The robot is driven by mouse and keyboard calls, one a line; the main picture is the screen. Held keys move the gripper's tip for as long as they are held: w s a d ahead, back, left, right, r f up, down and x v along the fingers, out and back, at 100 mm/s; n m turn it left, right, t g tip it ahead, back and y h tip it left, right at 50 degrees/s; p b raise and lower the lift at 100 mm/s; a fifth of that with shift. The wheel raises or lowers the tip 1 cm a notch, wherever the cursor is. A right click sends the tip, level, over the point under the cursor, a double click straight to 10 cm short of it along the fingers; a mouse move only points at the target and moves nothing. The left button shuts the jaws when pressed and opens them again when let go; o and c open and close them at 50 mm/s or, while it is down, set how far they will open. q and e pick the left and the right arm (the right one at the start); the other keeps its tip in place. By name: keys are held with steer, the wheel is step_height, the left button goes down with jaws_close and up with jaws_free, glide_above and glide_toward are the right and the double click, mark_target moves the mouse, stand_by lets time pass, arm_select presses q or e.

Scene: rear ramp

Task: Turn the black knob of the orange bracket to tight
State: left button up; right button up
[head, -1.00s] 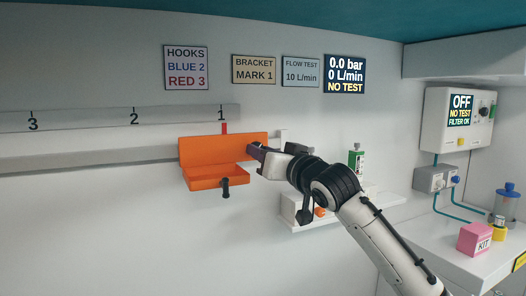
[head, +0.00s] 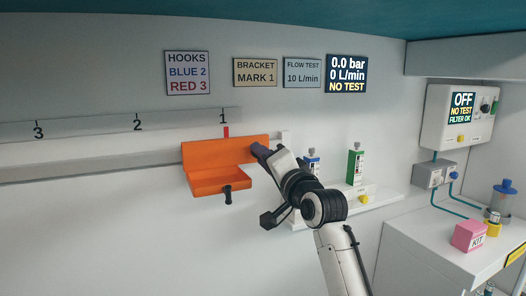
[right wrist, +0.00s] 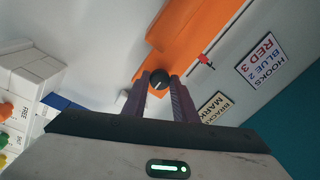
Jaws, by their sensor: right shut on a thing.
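The orange bracket (head: 205,156) sits on the wall rail below mark 1, with a red marker above it. It also shows in the right wrist view (right wrist: 180,40). The black knob (right wrist: 159,80) shows as a round end with a short pale line, between the fingertips of my right gripper (right wrist: 159,84). In the head view, my right gripper (head: 260,150) is shut at the bracket's right end and hides the knob. A black handle (head: 228,195) hangs under the bracket's front. My left gripper is not in view.
A pink kit box (head: 468,236) stands on the white counter at right. The wall left and below is clear.

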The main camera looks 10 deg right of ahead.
steer(key=shift+m, duration=0.7)
steer(key=o, duration=1)
steer(key=shift+o, duration=0.2)
steer(key=b+v, duration=0.1)
steer(key=v, duration=0.9)
steer(key=shift+s, duration=0.2)
steer(key=shift+f, duration=0.1)
